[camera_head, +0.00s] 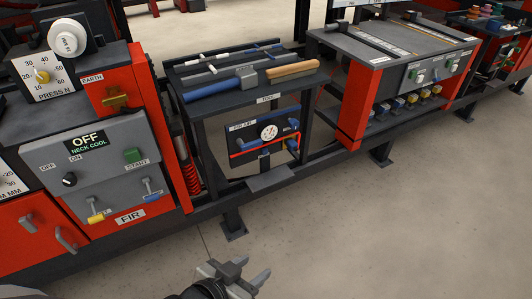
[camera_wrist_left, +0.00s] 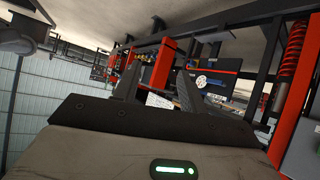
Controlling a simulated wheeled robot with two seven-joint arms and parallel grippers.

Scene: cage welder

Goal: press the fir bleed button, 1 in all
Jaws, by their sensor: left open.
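No label reading "bleed" is legible, so I cannot tell which part is the fir bleed button. A grey panel marked FIR AIR (camera_head: 243,126) with a round white gauge (camera_head: 268,132) and blue and red pipes hangs under the tool bench. The red cabinet marked FIR (camera_head: 130,216) carries a grey control box (camera_head: 105,165) with a green START button (camera_head: 132,155). My left gripper (camera_head: 248,272) is open and empty, low over the floor in front of the bench, well apart from both panels. In the left wrist view its fingers (camera_wrist_left: 158,85) stand apart, with the gauge (camera_wrist_left: 202,82) beyond them. My right gripper is not in view.
The tool bench (camera_head: 190,103) holds hand tools. A red-sided cabinet (camera_head: 357,110) with a sloped grey top stands to its right. A dark rail and foot (camera_head: 233,227) run along the front. The concrete floor (camera_head: 380,235) before them is clear.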

